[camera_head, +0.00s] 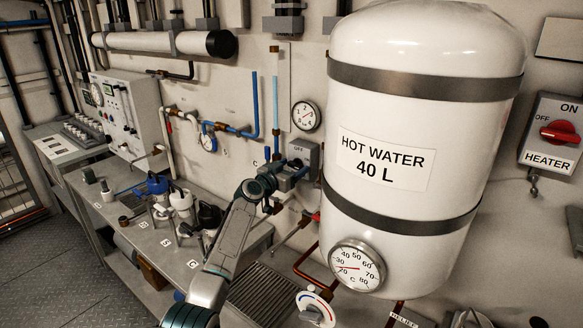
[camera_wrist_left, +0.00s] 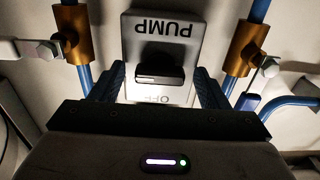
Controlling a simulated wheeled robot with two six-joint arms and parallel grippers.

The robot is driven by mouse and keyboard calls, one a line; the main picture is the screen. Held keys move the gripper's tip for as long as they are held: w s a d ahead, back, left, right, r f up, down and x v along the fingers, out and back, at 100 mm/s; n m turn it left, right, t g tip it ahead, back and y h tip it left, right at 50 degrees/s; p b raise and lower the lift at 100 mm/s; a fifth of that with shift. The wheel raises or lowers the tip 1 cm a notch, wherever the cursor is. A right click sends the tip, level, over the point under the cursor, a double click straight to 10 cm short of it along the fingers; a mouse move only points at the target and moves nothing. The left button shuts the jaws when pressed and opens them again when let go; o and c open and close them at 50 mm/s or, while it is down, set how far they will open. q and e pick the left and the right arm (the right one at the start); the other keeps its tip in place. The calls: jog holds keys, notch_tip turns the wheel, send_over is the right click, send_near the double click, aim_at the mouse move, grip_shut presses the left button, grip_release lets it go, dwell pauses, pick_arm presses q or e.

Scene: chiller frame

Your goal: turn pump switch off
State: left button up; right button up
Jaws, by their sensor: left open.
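The pump switch is a grey box on the wall, left of the white tank; its upper part (camera_head: 303,151) shows in the head view behind my left gripper (camera_head: 294,174). In the left wrist view the switch plate (camera_wrist_left: 187,48) appears upside down, with the word PUMP and a partly covered OFF mark. Its black knob (camera_wrist_left: 160,66) lies between the two fingers of my open left gripper (camera_wrist_left: 159,85). Gaps show on both sides, so the fingers do not visibly touch the knob. Which mark the knob points to is hard to tell. My right gripper is not in view.
Blue pipes with brass fittings (camera_wrist_left: 78,36) run close on both sides of the switch. The hot water tank (camera_head: 425,110) bulges out to the right. A red heater knob (camera_head: 560,132) is at far right. A bench (camera_head: 115,212) with several small items stands left.

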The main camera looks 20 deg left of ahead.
pick_arm(q)
jog(key=c, duration=1)
